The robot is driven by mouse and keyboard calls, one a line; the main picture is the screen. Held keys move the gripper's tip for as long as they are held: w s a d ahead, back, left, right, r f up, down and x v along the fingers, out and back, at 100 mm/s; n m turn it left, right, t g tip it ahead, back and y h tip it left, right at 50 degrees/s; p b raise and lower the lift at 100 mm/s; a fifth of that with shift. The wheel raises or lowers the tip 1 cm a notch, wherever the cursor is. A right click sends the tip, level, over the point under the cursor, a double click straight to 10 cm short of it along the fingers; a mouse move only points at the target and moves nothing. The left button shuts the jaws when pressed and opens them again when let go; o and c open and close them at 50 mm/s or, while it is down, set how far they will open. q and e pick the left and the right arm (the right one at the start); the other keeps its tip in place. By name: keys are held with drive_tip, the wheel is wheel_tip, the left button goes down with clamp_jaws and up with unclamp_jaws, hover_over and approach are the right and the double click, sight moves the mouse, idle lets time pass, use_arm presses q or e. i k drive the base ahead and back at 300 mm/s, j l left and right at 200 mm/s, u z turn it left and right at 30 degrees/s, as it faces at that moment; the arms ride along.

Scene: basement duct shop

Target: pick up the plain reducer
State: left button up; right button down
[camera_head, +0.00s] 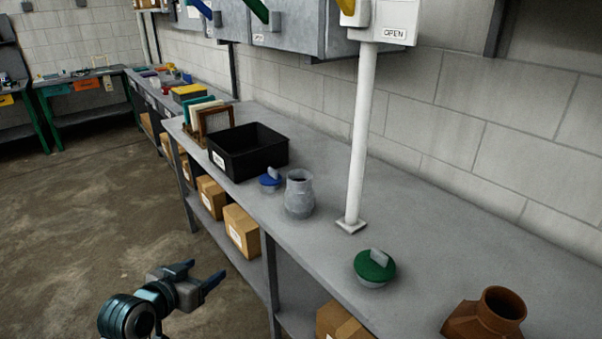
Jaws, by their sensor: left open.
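A plain grey reducer (299,196), wide below and narrower at its open top, stands upright on the grey bench (330,257). A small blue-topped damper piece (270,181) with a grey handle sits just left of it. My left gripper (207,271) is open and empty, in front of the bench over the floor, below and left of the reducer and well apart from it. My right gripper is not in view.
A white post (358,140) rises from the bench right of the reducer. A black bin (247,152) stands behind it to the left. A green-topped piece (375,267) and a brown fitting (489,316) sit to the right. Cardboard boxes (241,231) fill the lower shelf.

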sight(300, 197)
drive_tip(key=i+l+z, duration=0.2)
drive_tip(key=z, duration=0.25)
drive_tip(key=i+l+z, duration=0.1)
drive_tip(key=i+z, duration=0.15)
drive_tip(key=z, duration=0.15)
drive_tip(key=i+j, duration=0.15)
drive_tip(key=j, duration=0.15)
drive_tip(key=i+j+z, duration=0.1)
drive_tip(key=j, duration=0.15)
